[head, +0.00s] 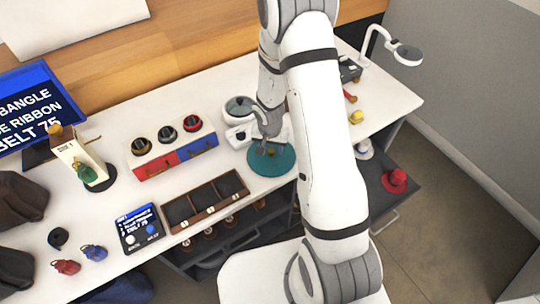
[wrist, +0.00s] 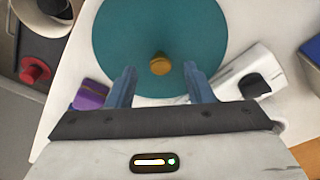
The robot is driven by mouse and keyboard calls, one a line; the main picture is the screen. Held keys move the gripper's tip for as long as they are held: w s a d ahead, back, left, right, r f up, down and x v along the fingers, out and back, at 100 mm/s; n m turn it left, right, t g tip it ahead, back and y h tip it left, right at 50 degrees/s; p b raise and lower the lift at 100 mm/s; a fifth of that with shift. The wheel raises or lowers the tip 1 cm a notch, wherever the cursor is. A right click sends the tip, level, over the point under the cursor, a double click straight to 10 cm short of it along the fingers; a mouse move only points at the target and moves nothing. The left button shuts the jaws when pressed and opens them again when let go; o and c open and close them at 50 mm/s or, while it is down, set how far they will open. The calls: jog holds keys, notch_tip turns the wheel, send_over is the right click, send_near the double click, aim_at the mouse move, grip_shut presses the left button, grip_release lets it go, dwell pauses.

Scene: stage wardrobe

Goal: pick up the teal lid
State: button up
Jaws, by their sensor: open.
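The teal lid (head: 284,161) is a flat round disc lying on the white table, partly behind my arm in the head view. My gripper (wrist: 160,78) is open. Its two blue-grey fingers are on either side of the knob, with clear gaps to it. In the head view my gripper (head: 268,145) is over the lid. I cannot tell how far the fingertips are above the lid.
A white device with a round glass-topped bowl (head: 240,107) stands just behind the lid. Red and blue boxes (head: 175,156) and a dark compartment tray (head: 205,200) are to the left. In the wrist view a purple item (wrist: 90,95) lies close to the left finger.

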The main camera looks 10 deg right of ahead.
notch_tip(320, 180, down, 2)
jog(key=shift+w, duration=0.15)
grip_shut()
dwell(0.5)
